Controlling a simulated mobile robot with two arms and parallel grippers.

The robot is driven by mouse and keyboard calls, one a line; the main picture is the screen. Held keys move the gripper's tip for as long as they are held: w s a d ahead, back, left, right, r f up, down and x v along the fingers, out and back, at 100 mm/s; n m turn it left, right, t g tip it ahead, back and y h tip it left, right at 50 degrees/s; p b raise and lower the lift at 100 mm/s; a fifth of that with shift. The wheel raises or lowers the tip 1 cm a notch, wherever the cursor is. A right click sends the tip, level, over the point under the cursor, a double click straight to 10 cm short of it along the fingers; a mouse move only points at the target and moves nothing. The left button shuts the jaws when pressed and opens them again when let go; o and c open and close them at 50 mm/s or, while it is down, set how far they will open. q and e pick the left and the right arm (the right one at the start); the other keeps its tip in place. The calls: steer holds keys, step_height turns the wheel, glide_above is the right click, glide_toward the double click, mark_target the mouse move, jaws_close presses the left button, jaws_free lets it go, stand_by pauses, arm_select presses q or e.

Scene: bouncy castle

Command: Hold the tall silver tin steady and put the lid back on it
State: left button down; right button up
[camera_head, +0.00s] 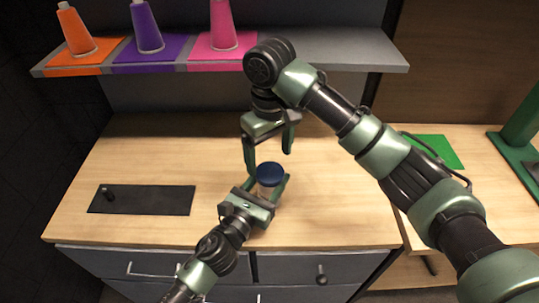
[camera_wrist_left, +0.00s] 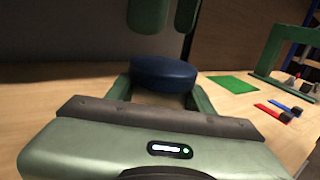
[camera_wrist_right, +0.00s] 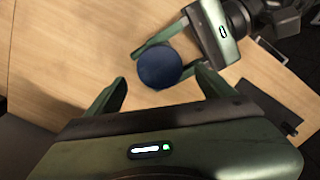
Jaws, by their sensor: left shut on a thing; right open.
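The tall silver tin (camera_head: 266,189) stands upright on the wooden counter, mostly hidden by my left gripper. The dark blue lid (camera_head: 270,173) sits on top of the tin and looks level; whether it is fully seated I cannot tell. The lid also shows in the left wrist view (camera_wrist_left: 164,73) and the right wrist view (camera_wrist_right: 159,65). My left gripper (camera_head: 265,190) is shut on the tin below the lid. My right gripper (camera_head: 269,148) is open and empty, pointing down above the lid, its fingers apart from it.
A black tray (camera_head: 165,201) with a small black knob lies at the left of the counter (camera_head: 120,160). A green mat (camera_head: 436,151) and a green stand (camera_head: 519,130) are at the right. Coloured cones stand on the shelf (camera_head: 330,50) behind. Drawers are below the front edge.

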mark_target(270, 172)
step_height(270, 172, up, 2)
steer(key=n, duration=0.5)
steer(key=shift+w, duration=0.1)
steer(key=n, duration=0.1)
steer(key=r+n, duration=0.1)
steer(key=n, duration=0.3)
steer(key=shift+r, duration=0.3)
steer(key=shift+f, duration=0.1)
steer(key=shift+f, duration=3.95)
steer(key=shift+c, duration=0.2)
steer(key=c, duration=1.4)
steer(key=m, duration=0.3)
steer(key=o, duration=1.6)
